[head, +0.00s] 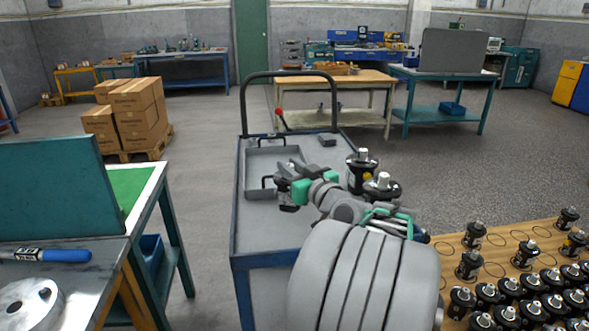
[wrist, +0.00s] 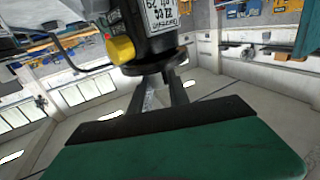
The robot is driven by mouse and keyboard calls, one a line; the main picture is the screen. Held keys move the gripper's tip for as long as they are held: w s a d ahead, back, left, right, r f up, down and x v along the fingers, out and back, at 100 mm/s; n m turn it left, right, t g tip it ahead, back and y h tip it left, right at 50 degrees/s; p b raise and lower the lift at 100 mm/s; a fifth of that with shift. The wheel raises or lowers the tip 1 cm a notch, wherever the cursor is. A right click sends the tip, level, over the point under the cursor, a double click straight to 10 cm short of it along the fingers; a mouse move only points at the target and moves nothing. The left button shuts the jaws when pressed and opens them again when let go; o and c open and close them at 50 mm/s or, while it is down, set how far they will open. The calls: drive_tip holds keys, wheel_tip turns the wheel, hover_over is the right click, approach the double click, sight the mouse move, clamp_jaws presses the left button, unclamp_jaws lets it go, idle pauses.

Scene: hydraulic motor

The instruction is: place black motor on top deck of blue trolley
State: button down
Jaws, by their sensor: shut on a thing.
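The blue trolley (head: 243,240) stands in front of me in the head view, with a grey top deck and a dark push handle at its far end. My gripper (head: 287,188), green and grey, is over the deck. In the wrist view its fingers (wrist: 157,90) are shut on the shaft end of a black motor (wrist: 152,46) with a yellow plug and a white label. In the head view the held motor is hard to make out. Two black motors, one farther (head: 355,178) and one nearer (head: 382,189), show by the trolley's right side; my arm partly hides them.
A grey tray (head: 262,160) and a small dark block (head: 327,141) lie on the deck. A wooden table (head: 450,262) with several black motors is at the right. A green-topped bench (head: 135,183) is at the left.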

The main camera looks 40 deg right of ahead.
drive_tip(key=w+f, duration=0.1)
drive_tip(key=w+d+f, duration=0.1)
drive_tip(key=f, duration=0.1)
drive_tip(key=w+d+f, duration=0.1)
drive_tip(key=shift+w+d+f, duration=0.1)
drive_tip(key=shift+w+f, duration=0.1)
drive_tip(key=shift+f, duration=0.2)
drive_tip(key=shift+f+b, duration=0.45)
drive_tip(key=shift+f, duration=1.2)
drive_tip(key=c, duration=1.2)
unclamp_jaws()
drive_tip(key=shift+f, duration=0.2)
drive_tip(key=shift+c, duration=0.2)
drive_tip(key=shift+r, duration=0.15)
drive_tip(key=shift+s, duration=0.25)
drive_tip(key=v, duration=1.1)
drive_tip(key=shift+s+b, duration=0.3)
drive_tip(key=shift+b, duration=0.15)
